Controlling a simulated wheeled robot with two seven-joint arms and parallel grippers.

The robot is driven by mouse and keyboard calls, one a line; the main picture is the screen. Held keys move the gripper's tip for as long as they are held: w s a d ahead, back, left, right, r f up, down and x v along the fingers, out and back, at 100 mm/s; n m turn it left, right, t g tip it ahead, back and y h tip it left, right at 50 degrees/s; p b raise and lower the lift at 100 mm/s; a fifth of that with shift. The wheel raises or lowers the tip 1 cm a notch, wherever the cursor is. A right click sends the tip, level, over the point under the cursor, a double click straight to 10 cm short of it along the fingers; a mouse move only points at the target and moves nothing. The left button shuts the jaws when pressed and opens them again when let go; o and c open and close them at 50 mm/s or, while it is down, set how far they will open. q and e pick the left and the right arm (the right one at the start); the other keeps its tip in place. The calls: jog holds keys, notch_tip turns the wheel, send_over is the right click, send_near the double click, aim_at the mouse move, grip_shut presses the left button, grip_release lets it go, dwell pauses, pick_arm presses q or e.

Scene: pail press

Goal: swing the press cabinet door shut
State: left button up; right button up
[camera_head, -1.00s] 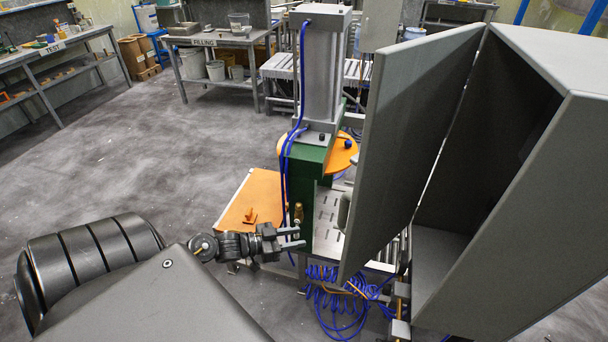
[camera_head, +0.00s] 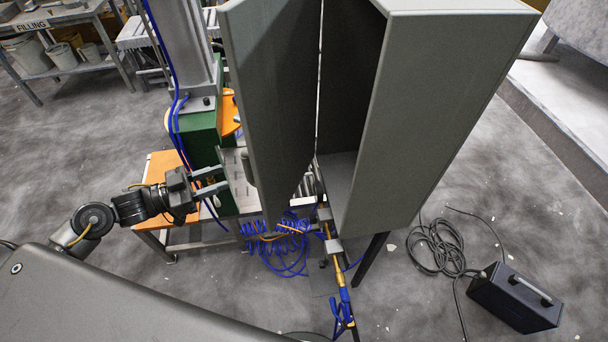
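The press cabinet (camera_head: 425,110) is a tall grey box in the middle right of the head view, its dark inside partly showing. Its grey door (camera_head: 272,95) stands open, swung out to the left, with a gap between its edge and the cabinet. A pale handle shows at the door's left side, partly hidden. My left gripper (camera_head: 212,182) is left of the door's lower part, in front of the green press. Its two fingers are apart with nothing seen between them, and they look clear of the door. My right gripper is not in view.
The green press (camera_head: 203,150) with its steel cylinder stands left of the door, beside an orange table (camera_head: 160,168). Blue coiled hoses (camera_head: 285,245) hang below the door. A black case (camera_head: 515,298) and cable lie on the floor at right; the floor around them is open.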

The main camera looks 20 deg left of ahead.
aim_at(266, 178)
pick_arm(q)
jog(key=b+x, duration=0.2)
jog(key=x, duration=0.5)
jog(key=shift+w+d, duration=0.1)
jog(key=shift+w, duration=0.05)
jog(key=c, duration=0.8)
jog(key=shift+d+r+p, duration=0.1)
jog(key=shift+d+p, duration=0.25)
jog(key=shift+d, duration=0.05)
jog(key=d+p, duration=0.1)
jog(key=d, duration=0.1)
jog(key=s+d+p, duration=0.1)
jog(key=d, duration=0.2)
jog(key=shift+d, duration=0.2)
jog(key=shift+s+d, duration=0.15)
jog(key=shift+d, duration=0.7)
